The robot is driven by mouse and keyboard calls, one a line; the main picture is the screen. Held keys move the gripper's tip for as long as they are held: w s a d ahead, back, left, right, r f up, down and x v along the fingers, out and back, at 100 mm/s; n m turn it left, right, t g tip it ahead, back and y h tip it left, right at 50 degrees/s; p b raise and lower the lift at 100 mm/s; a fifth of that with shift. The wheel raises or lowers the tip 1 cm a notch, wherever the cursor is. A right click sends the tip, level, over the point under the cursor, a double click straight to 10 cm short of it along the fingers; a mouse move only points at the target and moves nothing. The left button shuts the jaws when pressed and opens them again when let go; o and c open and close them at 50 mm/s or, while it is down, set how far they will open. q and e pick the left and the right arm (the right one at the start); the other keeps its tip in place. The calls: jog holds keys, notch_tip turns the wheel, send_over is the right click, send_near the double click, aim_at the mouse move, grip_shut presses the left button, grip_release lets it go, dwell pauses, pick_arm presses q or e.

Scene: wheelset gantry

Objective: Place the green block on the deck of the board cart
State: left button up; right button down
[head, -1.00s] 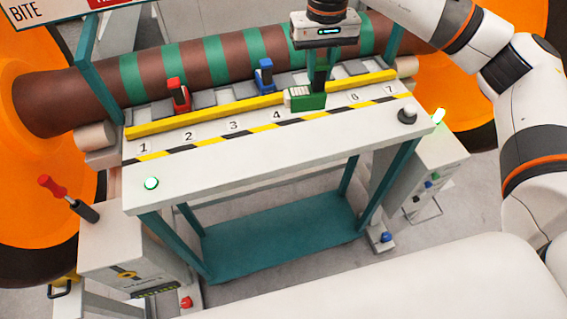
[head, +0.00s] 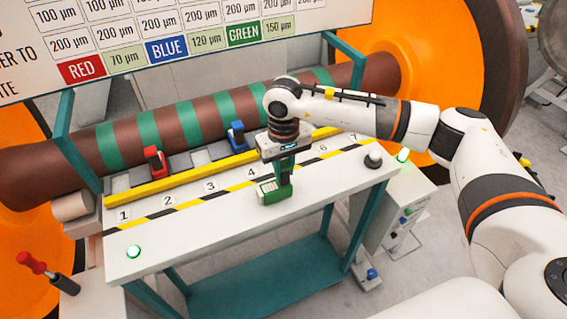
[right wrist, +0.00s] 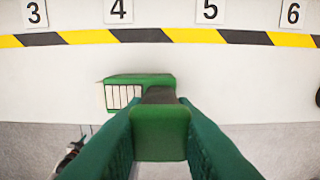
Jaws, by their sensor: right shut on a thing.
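The green block (head: 275,190), with a white ribbed face, is in my right gripper (head: 284,168). The gripper points down and its green fingers are shut on the block's upright part. In the right wrist view the block (right wrist: 140,81) shows between and beyond the fingers, over the front part of the white top, below numbers 4 and 5. I cannot tell how high above the top it is. The white-topped cart (head: 190,222) has teal legs and a teal lower shelf (head: 270,275). No part is labelled as a board cart. My left gripper is out of view.
A red block (head: 154,160) and a blue block (head: 237,137) stand behind the yellow rail (head: 170,182), beside the striped axle (head: 130,140). A black knob (head: 373,159) stands at the top's right end. A sign (head: 180,35) hangs above.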

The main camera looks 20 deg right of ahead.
jog(key=shift+f+b, duration=0.15)
jog(key=shift+b, duration=0.15)
jog(key=c, duration=1.2)
grip_release()
jog(key=shift+r+p, duration=0.25)
jog(key=shift+p, duration=0.05)
jog(key=shift+r+b, duration=0.2)
jog(key=shift+b, duration=0.1)
notch_tip(320, 180, up, 12)
jog(key=b, duration=0.4)
jog(key=shift+f, duration=0.25)
